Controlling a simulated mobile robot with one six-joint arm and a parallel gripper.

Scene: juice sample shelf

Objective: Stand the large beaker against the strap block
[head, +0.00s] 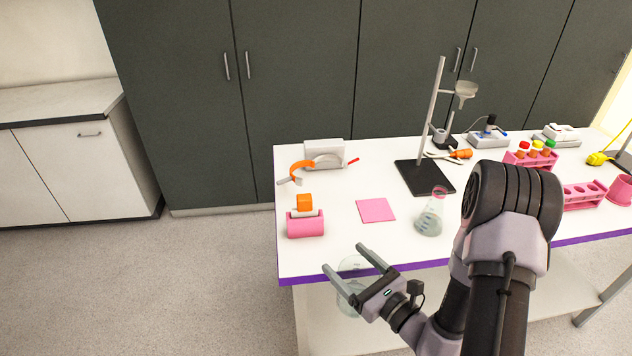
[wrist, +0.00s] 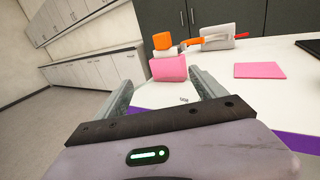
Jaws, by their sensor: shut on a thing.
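My gripper (head: 357,268) is in front of the table's near edge, left of the table's middle. It is shut on a clear glass vessel, which I take to be the large beaker (head: 352,263). The glass shows faintly between and below the fingers, apart from the tabletop. In the wrist view only a small dark marking shows between the fingers (wrist: 167,92). A pink block (head: 305,224) with an orange top stands near the table's left edge. A pale grey block (head: 324,152) with an orange curved band stands behind it. I cannot tell which is the strap block.
A flat pink square (head: 375,210) lies on the white table (head: 345,240). A conical flask (head: 430,215) stands to its right. A retort stand (head: 425,177), pink racks (head: 583,195) and small devices fill the right side. The tabletop between the pink block and the pink square is clear.

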